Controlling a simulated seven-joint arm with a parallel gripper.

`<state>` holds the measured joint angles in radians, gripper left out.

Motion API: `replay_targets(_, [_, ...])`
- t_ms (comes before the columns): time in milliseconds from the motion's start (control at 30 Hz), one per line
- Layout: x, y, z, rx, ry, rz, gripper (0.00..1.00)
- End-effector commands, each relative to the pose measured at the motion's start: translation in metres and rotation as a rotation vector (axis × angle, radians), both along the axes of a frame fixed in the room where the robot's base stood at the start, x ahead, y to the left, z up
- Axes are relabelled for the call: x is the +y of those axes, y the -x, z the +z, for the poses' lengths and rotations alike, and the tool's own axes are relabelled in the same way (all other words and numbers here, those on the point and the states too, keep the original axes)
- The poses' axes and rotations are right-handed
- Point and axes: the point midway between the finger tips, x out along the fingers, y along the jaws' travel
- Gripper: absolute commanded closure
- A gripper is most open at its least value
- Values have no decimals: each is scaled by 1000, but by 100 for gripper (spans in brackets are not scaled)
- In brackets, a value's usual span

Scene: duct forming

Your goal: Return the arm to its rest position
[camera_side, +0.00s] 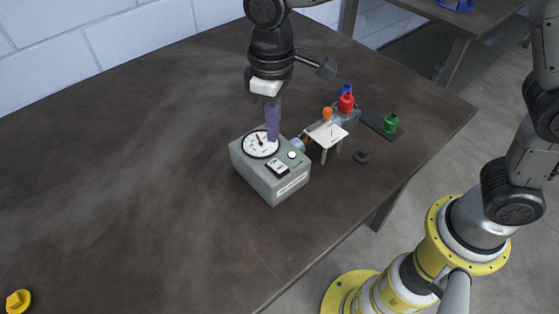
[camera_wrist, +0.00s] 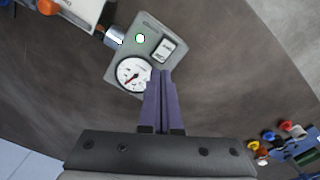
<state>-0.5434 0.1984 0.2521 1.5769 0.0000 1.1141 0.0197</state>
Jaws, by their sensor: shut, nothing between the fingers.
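My gripper (camera_side: 272,138) is shut and empty, its purple fingers pointing down close to the dial end of a grey box. In the wrist view the two fingers (camera_wrist: 162,76) lie together, their tips next to the dial's edge. The grey box (camera_side: 276,188) stands on the table with a round white dial (camera_side: 259,144), a lit round button (camera_side: 292,155) and a small rocker switch (camera_side: 277,166). In the wrist view the dial (camera_wrist: 133,76), the button (camera_wrist: 140,38) and the switch (camera_wrist: 166,49) show again. I cannot tell whether the fingertips touch the box.
A small white stand (camera_side: 327,134) with an orange knob (camera_side: 327,113) is right of the box. Beyond are a red part (camera_side: 346,103), a blue part (camera_side: 345,89) and a green part (camera_side: 390,123). A black knob (camera_side: 362,156) lies near.

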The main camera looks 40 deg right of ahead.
Motion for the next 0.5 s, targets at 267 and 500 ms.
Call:
replay_targets(267, [-57,-5,60,-120,-62,-130,100])
replay_targets(500, [-145,54,114,-283,-115,-310,100])
